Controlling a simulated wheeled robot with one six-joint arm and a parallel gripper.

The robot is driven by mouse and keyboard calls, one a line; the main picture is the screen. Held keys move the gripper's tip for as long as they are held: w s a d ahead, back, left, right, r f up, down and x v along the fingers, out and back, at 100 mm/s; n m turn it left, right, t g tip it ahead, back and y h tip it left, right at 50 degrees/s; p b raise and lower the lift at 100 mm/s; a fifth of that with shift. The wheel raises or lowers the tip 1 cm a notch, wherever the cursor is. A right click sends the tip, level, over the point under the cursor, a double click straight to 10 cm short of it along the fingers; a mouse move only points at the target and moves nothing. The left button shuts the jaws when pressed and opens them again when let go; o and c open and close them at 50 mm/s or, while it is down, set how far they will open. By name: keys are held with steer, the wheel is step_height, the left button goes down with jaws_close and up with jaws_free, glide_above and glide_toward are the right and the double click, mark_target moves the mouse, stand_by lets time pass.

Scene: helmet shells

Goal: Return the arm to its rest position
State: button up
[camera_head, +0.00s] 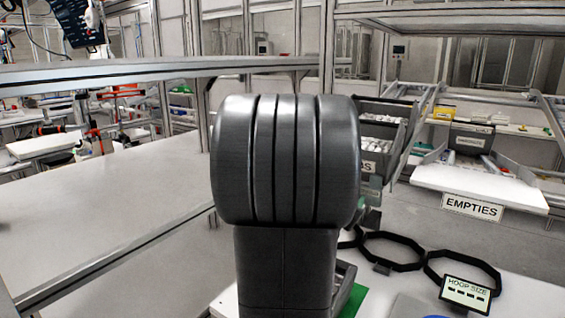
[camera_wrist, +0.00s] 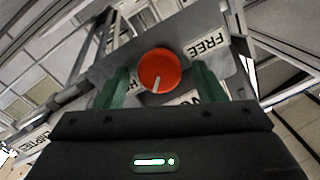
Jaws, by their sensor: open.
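In the wrist view my gripper (camera_wrist: 162,74) has its two green fingers spread apart, open. A round red knob (camera_wrist: 159,66) with a white pointer mark shows between the fingers on a grey panel (camera_wrist: 122,62). I cannot tell how far the knob is from the fingertips, but no finger is visibly closed on it. The mark points toward the bottom of the picture. My arm's large grey link (camera_head: 285,160) fills the middle of the head view, and my gripper is hidden there.
The panel carries a FREE label (camera_wrist: 206,43) and another label partly hidden by a finger. In the head view, black hoops (camera_head: 392,250) and a HOOP SIZE sign (camera_head: 466,294) are on a white surface at right. An EMPTIES shelf (camera_head: 480,188) stands behind. A bare grey tabletop (camera_head: 110,215) lies left.

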steer(key=shift+w+a+n+g+h+p, duration=0.1)
steer(key=shift+n+g+h+p, duration=0.3)
steer(key=shift+n+p, duration=1.45)
steer(key=shift+w+a+n+g+h+p, duration=0.1)
steer(key=shift+n+g+h+p, duration=0.55)
steer(key=shift+p, duration=2.2)
steer(key=shift+n+t, duration=0.3)
steer(key=shift+t, duration=0.05)
steer(key=shift+s+r+y, duration=0.15)
steer(key=shift+s+y, duration=0.05)
steer(key=shift+y, duration=0.05)
